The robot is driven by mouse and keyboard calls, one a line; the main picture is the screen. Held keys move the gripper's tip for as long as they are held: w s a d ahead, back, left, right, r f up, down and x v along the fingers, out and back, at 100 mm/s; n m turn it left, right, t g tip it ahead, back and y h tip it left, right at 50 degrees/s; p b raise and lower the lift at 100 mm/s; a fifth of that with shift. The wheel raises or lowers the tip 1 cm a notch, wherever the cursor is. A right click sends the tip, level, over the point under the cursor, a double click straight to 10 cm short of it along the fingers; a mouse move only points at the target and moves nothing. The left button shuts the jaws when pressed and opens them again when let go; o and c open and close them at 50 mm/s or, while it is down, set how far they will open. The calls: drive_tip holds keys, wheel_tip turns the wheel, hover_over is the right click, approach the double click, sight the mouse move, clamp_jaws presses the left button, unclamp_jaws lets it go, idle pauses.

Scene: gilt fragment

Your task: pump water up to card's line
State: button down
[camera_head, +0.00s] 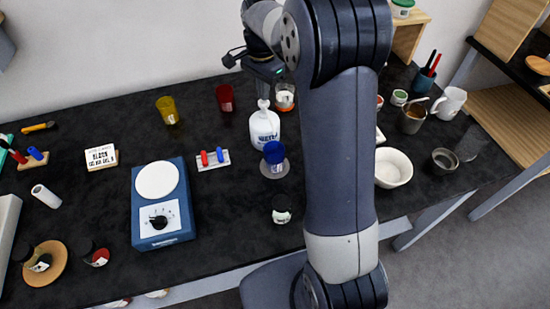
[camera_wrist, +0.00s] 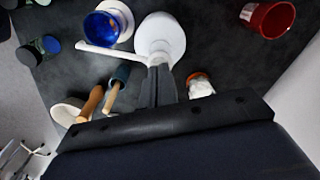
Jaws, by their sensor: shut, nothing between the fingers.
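A white pump bottle (camera_head: 264,128) with blue lettering stands mid-table; its top also shows in the wrist view (camera_wrist: 165,32), with a white spout (camera_wrist: 98,52) reaching left. A blue cup (camera_head: 274,152) stands on a round grey base (camera_head: 275,171) just in front of the bottle. The spout end is close to this cup's rim in the wrist view (camera_wrist: 101,28). The water level inside cannot be made out. A card (camera_head: 101,157) with dark print stands at left; its small print is unreadable. My gripper (camera_wrist: 160,72) is shut and empty, over the pump head; contact cannot be told.
A jar with an orange-red rim (camera_head: 284,96) stands close behind the bottle. Red (camera_head: 225,97) and yellow (camera_head: 167,110) cups stand behind left. A blue device with a white plate (camera_head: 160,205) is at left. A white bowl (camera_head: 393,167) is right of my arm.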

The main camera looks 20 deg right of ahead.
drive_tip(key=shift+f+b, duration=0.6)
drive_tip(key=shift+f, duration=0.65)
drive_tip(key=shift+r+p, duration=1.3)
drive_tip(key=shift+r, duration=0.25)
drive_tip(key=shift+f, duration=0.2)
